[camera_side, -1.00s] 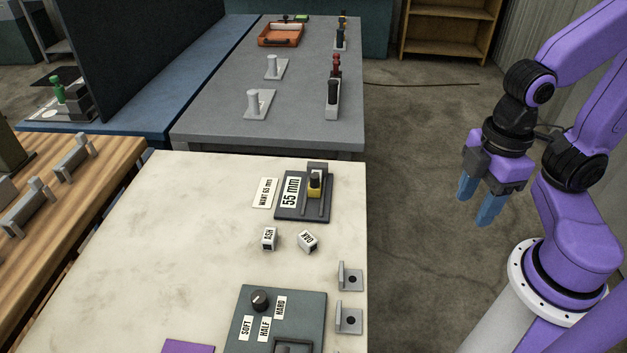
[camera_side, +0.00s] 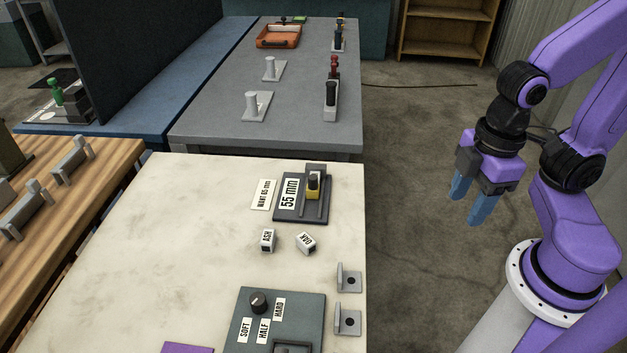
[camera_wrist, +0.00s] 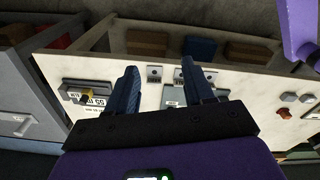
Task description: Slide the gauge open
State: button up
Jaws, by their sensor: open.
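The gauge (camera_side: 288,207) is a dark plate with rails near the right edge of the pale table. It carries a yellow slider with a black knob (camera_side: 313,184), close to an upright grey stop at the far end. Its label reads "55 mm", and a card beside it reads "WANT 65 mm" (camera_side: 263,195). In the wrist view the gauge (camera_wrist: 88,88) lies left of the fingers. My gripper (camera_side: 465,207) is open and empty, with blue fingers, off to the right of the table over the floor. It also shows in the wrist view (camera_wrist: 161,72).
Blocks marked "ASH" (camera_side: 268,240) and "OAK" (camera_side: 306,242) lie near the gauge. Two grey brackets (camera_side: 348,321) stand at the table's right edge. A knob panel (camera_side: 304,310) lies at the front. The table's left part (camera_side: 165,240) is clear.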

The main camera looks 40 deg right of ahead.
jog(key=w+f+m+t+y, duration=0.2)
jog(key=w+f+m+t, duration=0.15)
jog(key=w, duration=1.35)
jog(key=m+t+y, duration=0.2)
jog(key=t+y, duration=0.1)
send_near(314, 178)
jog(key=x, duration=1)
jog(key=shift+w+f, duration=0.15)
jog(key=shift+w, duration=0.05)
grip_shut()
